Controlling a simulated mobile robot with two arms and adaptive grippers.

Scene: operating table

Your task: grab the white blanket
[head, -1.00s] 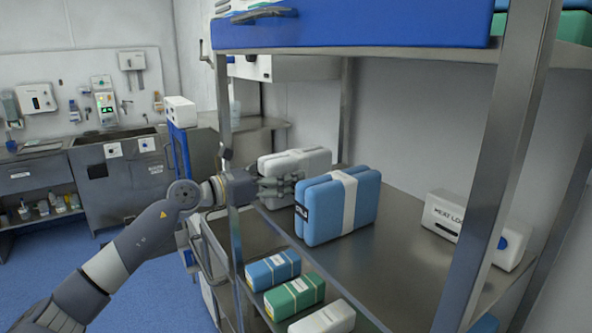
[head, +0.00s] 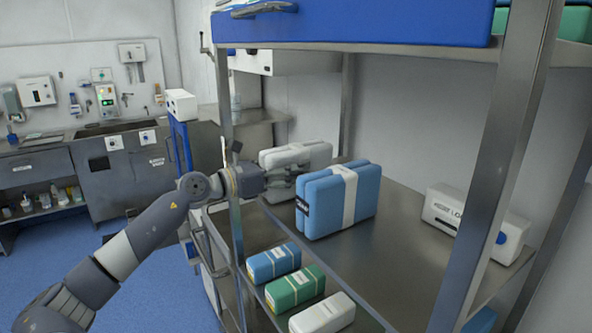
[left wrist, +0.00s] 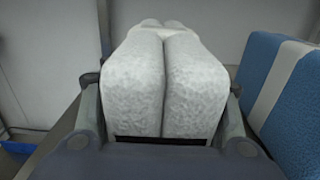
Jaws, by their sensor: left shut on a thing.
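The white blanket (head: 312,156) is a folded, light-grey bundle on the metal shelf, behind and left of the blue blanket in the head view. In the left wrist view the white blanket (left wrist: 166,82) fills the middle, its near end between two dark fingers. My left gripper (head: 281,185) is shut on it, one finger on each side; the wrist view shows the gripper (left wrist: 165,135) close up. The head view partly hides the blanket's lower part behind the gripper and the blue blanket. My right gripper is not in view.
A blue blanket (head: 330,208) with a white band stands close on the right, and shows in the wrist view (left wrist: 292,110). A shelf post (head: 237,230) is beside my left wrist. Blue, green and white packs lie on a lower shelf. A white box (head: 470,222) stands farther right.

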